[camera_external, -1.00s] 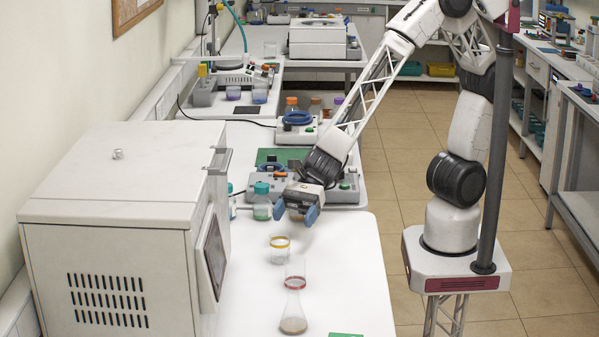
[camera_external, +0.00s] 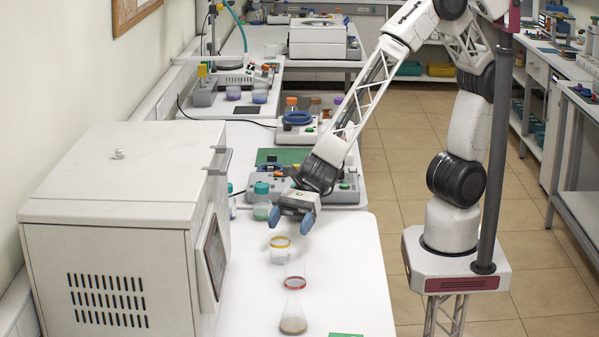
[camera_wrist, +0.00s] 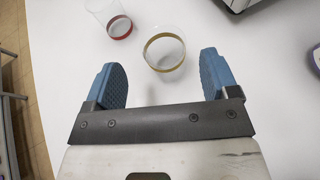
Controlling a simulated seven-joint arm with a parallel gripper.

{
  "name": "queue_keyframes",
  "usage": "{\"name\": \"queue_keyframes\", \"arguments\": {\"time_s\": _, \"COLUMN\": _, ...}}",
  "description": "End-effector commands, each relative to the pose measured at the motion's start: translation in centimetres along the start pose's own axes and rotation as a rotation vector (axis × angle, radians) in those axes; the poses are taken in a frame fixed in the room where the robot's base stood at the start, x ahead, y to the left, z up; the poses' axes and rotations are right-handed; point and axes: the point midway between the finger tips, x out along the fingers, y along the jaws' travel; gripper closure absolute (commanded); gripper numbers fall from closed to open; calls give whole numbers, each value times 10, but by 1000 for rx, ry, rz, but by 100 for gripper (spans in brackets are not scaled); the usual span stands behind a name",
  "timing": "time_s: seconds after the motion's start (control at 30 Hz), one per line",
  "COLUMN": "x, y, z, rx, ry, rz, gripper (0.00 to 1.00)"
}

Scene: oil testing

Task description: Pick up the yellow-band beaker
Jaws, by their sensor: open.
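The yellow-band beaker (camera_external: 280,249) is a clear glass with a yellow ring near its rim, standing upright on the white table. In the wrist view the beaker (camera_wrist: 165,52) lies just beyond the fingertips, between them but nearer the right one. My gripper (camera_external: 292,217) is open and empty, with blue finger pads, above and slightly behind the beaker in the external view. The gripper also shows in the wrist view (camera_wrist: 162,72). It appears apart from the beaker.
A red-band vessel (camera_external: 295,284) stands close in front of the beaker, with a flask (camera_external: 293,322) holding brownish liquid there. A teal-capped bottle (camera_external: 261,200) stands behind left. A large white cabinet (camera_external: 120,230) bounds the left. The table's right side (camera_external: 350,270) is clear.

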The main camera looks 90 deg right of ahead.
Motion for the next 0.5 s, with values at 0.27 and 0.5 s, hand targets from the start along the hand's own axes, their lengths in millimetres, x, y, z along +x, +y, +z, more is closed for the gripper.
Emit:
{"name": "queue_keyframes", "arguments": {"time_s": 0.27, "x": 20, "y": -2, "z": 1, "rx": 0, "ry": 0, "rz": 1, "gripper": 20}}
{"name": "queue_keyframes", "arguments": {"time_s": 0.5, "x": 43, "y": -3, "z": 2, "rx": 0, "ry": 0, "rz": 1, "gripper": 20}}
